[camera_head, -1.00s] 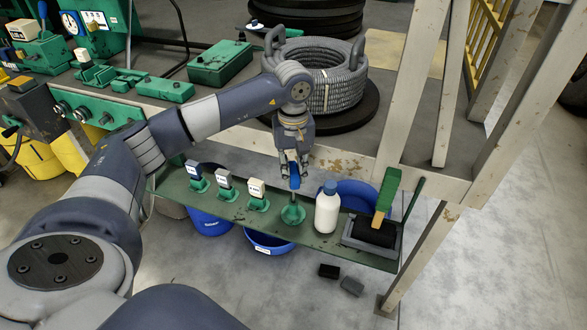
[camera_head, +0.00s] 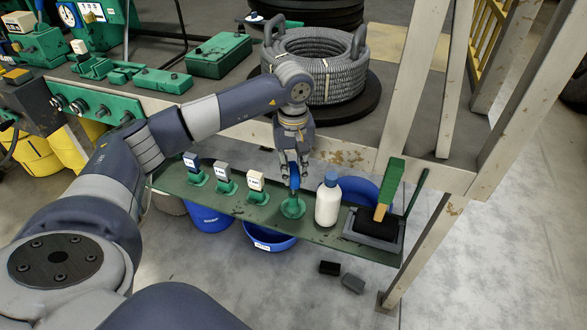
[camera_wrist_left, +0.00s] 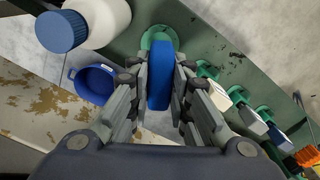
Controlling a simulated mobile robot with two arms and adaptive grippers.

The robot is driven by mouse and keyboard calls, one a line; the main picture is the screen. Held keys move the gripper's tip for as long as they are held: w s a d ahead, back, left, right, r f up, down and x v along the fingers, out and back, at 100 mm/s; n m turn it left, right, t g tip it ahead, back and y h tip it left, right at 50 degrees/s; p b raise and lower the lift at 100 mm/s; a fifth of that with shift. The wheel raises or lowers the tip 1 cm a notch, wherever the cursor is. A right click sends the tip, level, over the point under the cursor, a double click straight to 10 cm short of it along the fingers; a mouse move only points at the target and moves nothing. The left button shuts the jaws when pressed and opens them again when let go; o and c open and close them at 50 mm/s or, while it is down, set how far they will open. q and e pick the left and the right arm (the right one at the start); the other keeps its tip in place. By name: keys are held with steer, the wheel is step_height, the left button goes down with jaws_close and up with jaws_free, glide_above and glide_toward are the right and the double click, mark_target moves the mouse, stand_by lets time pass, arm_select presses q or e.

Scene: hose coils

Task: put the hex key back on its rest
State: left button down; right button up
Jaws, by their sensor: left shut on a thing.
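My left gripper (camera_head: 293,172) is shut on the blue handle of the hex key (camera_head: 295,181), over the green shelf. In the left wrist view the blue handle (camera_wrist_left: 160,78) stands between the two fingers (camera_wrist_left: 159,92). A round green rest (camera_head: 292,206) is directly below the hex key; its rim also shows in the left wrist view (camera_wrist_left: 157,33). The key's lower end is at the rest, but I cannot tell whether it is seated in it. My right gripper is not in view.
A white bottle with a blue cap (camera_head: 328,203) stands close right of the rest. Several green holders with pale blocks (camera_head: 255,186) stand to the left. A grey tray with a green-handled brush (camera_head: 375,226) is at the shelf's right end. Blue buckets (camera_head: 268,239) are below.

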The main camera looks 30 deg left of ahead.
arm_select(q)
steer(key=shift+f, duration=0.35)
steer(key=c, duration=1.4)
jaws_free()
steer(key=shift+r, duration=0.1)
step_height(320, 180, up, 12)
